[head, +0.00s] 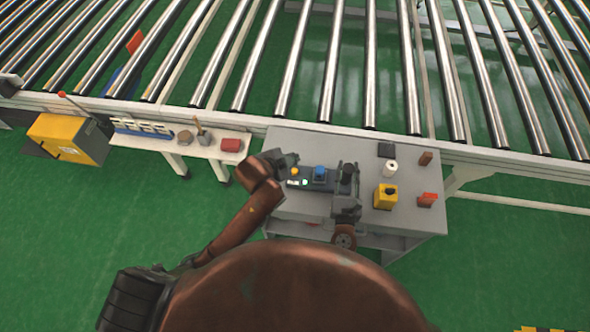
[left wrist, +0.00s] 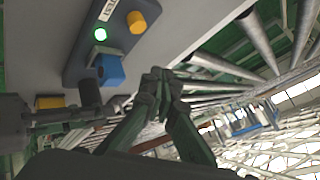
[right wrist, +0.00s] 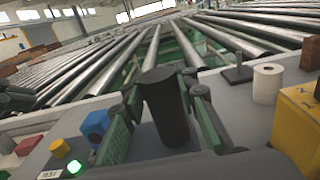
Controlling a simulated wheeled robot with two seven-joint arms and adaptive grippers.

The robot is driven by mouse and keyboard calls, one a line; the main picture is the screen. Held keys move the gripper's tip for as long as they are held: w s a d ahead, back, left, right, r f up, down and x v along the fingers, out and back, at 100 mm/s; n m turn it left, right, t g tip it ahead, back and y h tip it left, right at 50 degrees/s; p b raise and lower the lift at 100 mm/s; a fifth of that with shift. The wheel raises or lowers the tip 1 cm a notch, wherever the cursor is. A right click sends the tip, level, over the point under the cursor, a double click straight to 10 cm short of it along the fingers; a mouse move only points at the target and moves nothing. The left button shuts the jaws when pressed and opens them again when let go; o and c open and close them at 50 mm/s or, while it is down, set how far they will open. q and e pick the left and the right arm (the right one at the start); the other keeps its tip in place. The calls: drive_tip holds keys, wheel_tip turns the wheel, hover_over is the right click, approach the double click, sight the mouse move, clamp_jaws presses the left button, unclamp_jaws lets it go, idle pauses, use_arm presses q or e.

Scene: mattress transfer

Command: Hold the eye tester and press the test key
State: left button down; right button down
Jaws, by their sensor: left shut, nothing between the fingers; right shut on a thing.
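The eye tester (head: 325,187) is a dark panel on the grey table, with a yellow knob (head: 295,171), a blue block (head: 320,170), a lit green key (head: 304,183) and a small white label. The left wrist view shows the label as TEST (left wrist: 107,10), near the lit green key (left wrist: 100,34). My right gripper (head: 347,170) is shut around an upright black cylinder (right wrist: 165,105) at the tester's right end. My left gripper (head: 284,160) is shut and empty by the tester's left end. Its closed fingertips (left wrist: 160,78) look apart from the panel.
The grey table (head: 405,222) also holds a yellow box (head: 385,196), a white roll (head: 390,168) and red items (head: 427,199) to the right. A roller conveyor (head: 325,60) runs behind. A low bench (head: 195,150) stands at left.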

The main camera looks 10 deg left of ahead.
drive_tip(key=shift+r, duration=0.1)
drive_tip(key=c, duration=1.4)
unclamp_jaws()
drive_tip(key=shift+c, duration=0.2)
